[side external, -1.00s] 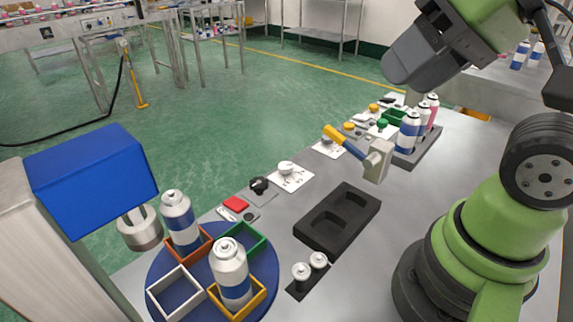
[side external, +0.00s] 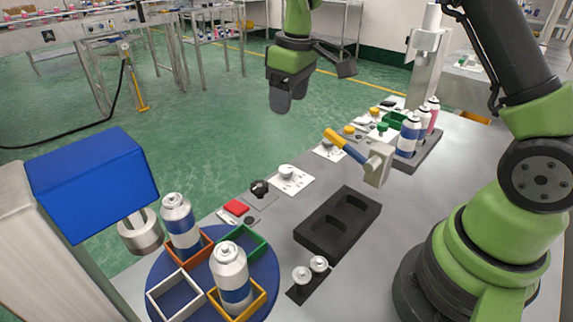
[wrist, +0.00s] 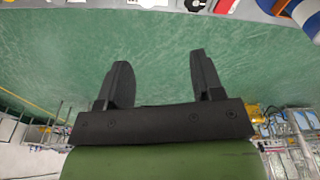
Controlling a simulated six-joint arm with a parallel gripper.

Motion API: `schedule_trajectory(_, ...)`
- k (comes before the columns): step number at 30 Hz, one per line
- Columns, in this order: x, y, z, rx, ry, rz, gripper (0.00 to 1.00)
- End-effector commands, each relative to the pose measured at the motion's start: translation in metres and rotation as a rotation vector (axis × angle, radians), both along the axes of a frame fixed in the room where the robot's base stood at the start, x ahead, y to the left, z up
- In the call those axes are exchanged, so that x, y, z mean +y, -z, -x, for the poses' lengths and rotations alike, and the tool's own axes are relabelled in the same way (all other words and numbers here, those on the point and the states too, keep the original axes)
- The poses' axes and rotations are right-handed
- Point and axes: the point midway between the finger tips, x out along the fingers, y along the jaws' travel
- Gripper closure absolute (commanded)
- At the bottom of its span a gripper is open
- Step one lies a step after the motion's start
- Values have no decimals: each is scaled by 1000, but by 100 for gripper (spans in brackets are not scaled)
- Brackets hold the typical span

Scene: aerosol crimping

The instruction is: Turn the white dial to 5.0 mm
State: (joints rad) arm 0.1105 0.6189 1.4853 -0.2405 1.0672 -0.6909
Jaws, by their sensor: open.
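A white dial (side external: 287,171) sits on a white plate along the far edge of the grey table. A second pale knob (side external: 327,148) on a similar plate is farther back; I cannot read either scale. My gripper (side external: 281,102) hangs fingers-down, high above and behind the dial row, touching nothing. In the wrist view my gripper (wrist: 160,68) has its two dark fingers wide apart with only green floor between them. A white plate (wrist: 150,3) shows at the top edge of that view, cut off.
A black knob (side external: 259,187) and a red button (side external: 236,206) sit left of the dial. A black two-pocket tray (side external: 338,221) and a blue turntable (side external: 160,268) with cans are nearer. Open air surrounds my gripper.

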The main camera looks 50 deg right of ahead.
Motion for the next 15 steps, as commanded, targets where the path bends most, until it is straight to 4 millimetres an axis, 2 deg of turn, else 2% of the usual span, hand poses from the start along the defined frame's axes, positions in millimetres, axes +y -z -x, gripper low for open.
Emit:
schedule_trajectory(1,-5,22,-8,35,-31,9,39)
schedule_trajectory(6,-16,68,-22,102,-122,28,39)
schedule_trajectory(15,-20,101,-25,131,-160,34,39)
